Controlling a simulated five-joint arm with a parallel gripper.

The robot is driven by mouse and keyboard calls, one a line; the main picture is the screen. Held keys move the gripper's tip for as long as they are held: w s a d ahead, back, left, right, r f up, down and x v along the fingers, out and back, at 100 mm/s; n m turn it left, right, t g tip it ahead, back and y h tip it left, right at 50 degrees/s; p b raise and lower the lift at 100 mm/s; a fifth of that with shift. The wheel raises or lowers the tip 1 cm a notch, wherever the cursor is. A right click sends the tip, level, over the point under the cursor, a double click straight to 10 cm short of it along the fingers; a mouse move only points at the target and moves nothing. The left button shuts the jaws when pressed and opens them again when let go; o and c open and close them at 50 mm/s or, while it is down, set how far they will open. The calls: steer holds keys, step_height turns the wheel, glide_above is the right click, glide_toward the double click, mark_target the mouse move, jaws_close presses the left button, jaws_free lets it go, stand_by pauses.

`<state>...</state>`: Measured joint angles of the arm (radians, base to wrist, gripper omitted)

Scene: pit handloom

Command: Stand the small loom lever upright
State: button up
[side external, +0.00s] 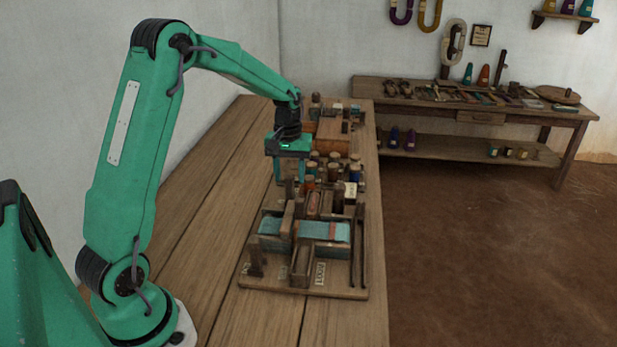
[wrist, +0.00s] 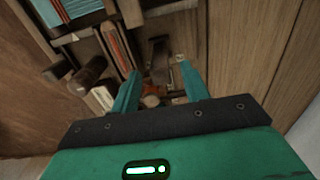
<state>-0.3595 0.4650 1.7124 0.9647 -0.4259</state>
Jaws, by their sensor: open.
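The small handloom (side external: 340,293) sits on a wooden board on the long table, with teal woven cloth (side external: 322,230) across it. In the wrist view, the cloth (wrist: 62,10) shows at the top left. A dark wooden piece (wrist: 159,50) stands out just beyond my fingertips; it may be the small lever, but I cannot tell for certain, nor whether it is tilted. My gripper (side external: 286,180) points down behind the loom's far end. In the wrist view, my gripper (wrist: 160,72) has its fingers apart, with nothing clearly held between them.
Several bobbins and jars (side external: 330,168) crowd the table behind the loom, close to my gripper. The table's left side (side external: 215,220) is clear. A second bench (side external: 480,117) stands along the far wall.

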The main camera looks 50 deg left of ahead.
steer(key=shift+r, duration=1.95)
steer(key=shift+r, duration=0.15)
steer(key=shift+s+d+r, duration=0.1)
steer(key=shift+d+r, duration=0.1)
steer(key=s+d+r+m+t, duration=0.3)
steer(key=s+d+r+m, duration=0.1)
steer(key=s+d+r, duration=0.55)
steer(key=s+d+m+t, duration=0.2)
steer(key=s+d+m, duration=0.3)
steer(key=s, duration=0.7)
steer(key=shift+s+d+t, duration=0.15)
steer(key=shift+d+t, duration=0.15)
steer(key=shift+d, duration=0.6)
